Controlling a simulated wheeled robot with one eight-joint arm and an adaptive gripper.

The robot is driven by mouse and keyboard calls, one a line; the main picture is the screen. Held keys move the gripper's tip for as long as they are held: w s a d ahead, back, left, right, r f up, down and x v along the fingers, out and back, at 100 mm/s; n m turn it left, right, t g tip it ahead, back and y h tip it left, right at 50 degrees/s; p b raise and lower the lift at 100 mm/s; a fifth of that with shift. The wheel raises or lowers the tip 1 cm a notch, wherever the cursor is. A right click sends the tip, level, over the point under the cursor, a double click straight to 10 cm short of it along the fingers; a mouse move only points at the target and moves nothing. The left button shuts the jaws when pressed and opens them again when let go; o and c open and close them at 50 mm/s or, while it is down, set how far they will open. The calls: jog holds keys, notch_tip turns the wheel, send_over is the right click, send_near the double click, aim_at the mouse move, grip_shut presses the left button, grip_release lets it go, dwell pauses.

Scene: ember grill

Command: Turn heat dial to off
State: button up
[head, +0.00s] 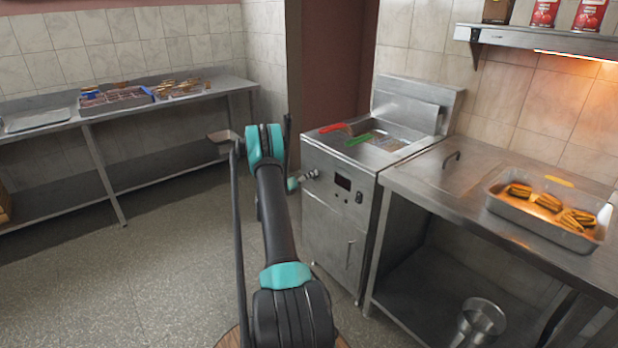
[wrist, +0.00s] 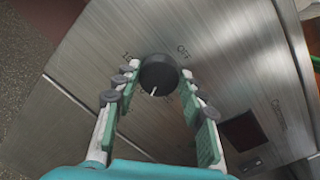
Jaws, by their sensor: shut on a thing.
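The heat dial (wrist: 158,72) is a round black knob on the fryer's brushed-metal front panel. In the wrist view its white pointer mark faces down, away from the "OFF" lettering (wrist: 183,51) at its upper right. My gripper (wrist: 157,82) has one finger on each side of the dial and is shut on it. In the head view my gripper (head: 306,177) is at the left of the fryer's (head: 330,225) front panel, largely behind my arm. The dial cannot be made out clearly there.
A dark display (head: 343,182) is right of the dial. Red-handled and green-handled baskets sit in the fryer top. A steel counter (head: 420,180) with a food tray (head: 540,232) adjoins on the right. A prep table (head: 60,122) stands at left; floor between is clear.

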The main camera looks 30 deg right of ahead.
jog(key=shift+w+a+f+n+g+h, duration=0.1)
jog(key=shift+n+g, duration=0.25)
jog(key=shift+n, duration=4.5)
jog(key=shift+d+f+n+g+h, duration=0.15)
jog(key=shift+n+g, duration=0.15)
jog(key=shift+n, duration=4.5)
jog(key=shift+w+a+f+n+g+h, duration=0.15)
jog(key=shift+n+g, duration=0.2)
jog(key=shift+n, duration=4.5)
jog(key=shift+s+n, duration=0.15)
jog(key=shift+n, duration=0.15)
jog(key=o, duration=1.2)
jog(key=shift+r, duration=0.1)
jog(key=shift+c, duration=0.2)
jog(key=a, duration=1.2)
